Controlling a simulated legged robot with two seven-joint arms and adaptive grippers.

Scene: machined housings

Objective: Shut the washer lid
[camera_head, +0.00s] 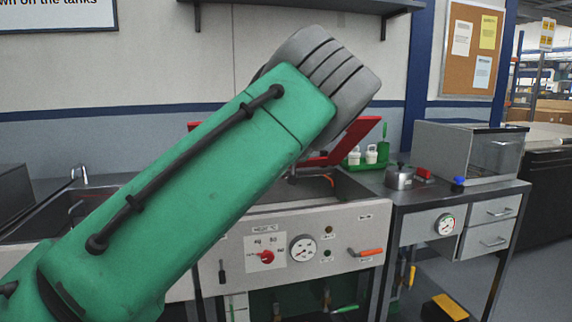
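The washer (345,228) stands in front of me, with a light front panel that carries a gauge, a red switch and an orange-red handle. Angled red parts (352,143) rise above its top at the right. A bit of red also shows left of my arm. I cannot tell whether these belong to the lid, and the lid's position is mostly hidden. My green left arm crosses the view from lower left and covers much of the washer top. Its grey ridged end is near the top middle, and no fingers of the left gripper are visible. My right gripper is out of view.
A sink basin (45,215) is at the left. At the right, a metal bench (440,193) holds a small metal pot (400,177), a green tray (372,158) with white bottles and a clear-fronted box (465,152). A dark shelf (300,5) hangs above.

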